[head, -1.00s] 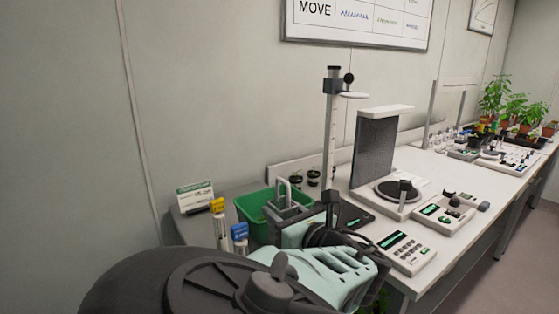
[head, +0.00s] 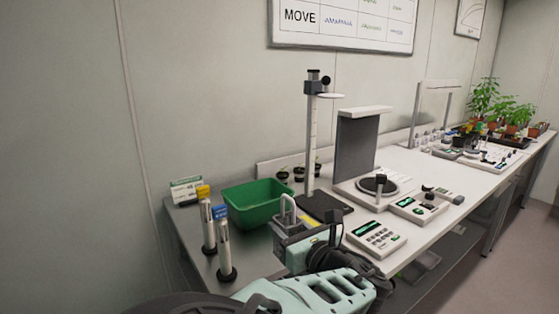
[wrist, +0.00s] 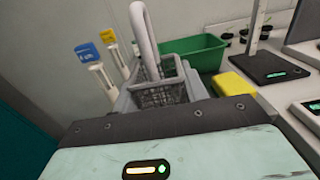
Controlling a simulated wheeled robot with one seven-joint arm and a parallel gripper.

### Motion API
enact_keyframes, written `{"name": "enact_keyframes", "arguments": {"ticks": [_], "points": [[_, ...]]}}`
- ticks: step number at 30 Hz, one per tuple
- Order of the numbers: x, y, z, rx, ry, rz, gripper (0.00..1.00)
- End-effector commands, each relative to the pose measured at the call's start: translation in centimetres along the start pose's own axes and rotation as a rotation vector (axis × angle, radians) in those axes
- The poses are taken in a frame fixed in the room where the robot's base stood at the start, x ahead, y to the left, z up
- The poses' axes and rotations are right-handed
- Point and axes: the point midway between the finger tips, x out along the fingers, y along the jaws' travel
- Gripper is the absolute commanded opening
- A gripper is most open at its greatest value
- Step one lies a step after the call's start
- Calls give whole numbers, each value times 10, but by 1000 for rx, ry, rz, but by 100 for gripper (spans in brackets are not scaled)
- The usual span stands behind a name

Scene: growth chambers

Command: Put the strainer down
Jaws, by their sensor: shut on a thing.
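The strainer is a grey mesh basket (wrist: 160,93) with a tall looped handle, seen close up in the wrist view. In the head view the strainer (head: 290,222) shows just beyond my gripper (head: 297,240), in front of the green tub. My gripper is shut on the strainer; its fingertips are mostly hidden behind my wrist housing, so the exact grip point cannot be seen. I cannot tell whether the strainer's underside touches the bench.
A green tub (head: 252,203) stands behind the strainer. Two upright metal tubes with blue and yellow tops (head: 222,248) stand to the left. A stand with a black base (head: 326,207) and a keypad device (head: 376,238) are to the right. Bare bench (head: 190,222) shows at left.

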Motion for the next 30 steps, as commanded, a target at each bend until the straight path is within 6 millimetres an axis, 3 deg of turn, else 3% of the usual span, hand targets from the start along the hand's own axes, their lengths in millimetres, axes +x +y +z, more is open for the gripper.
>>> {"name": "enact_keyframes", "arguments": {"ticks": [8, 14, 21, 24, 30], "points": [[-13, -21, -49, -4, 6, -66, 17], [-41, -55, -107, -8, 10, -158, 17], [-115, -127, -188, -9, 11, -339, 17], [-153, -156, -211, -9, 9, -412, 17], [-214, -197, -233, -5, 5, -515, 17]]}}
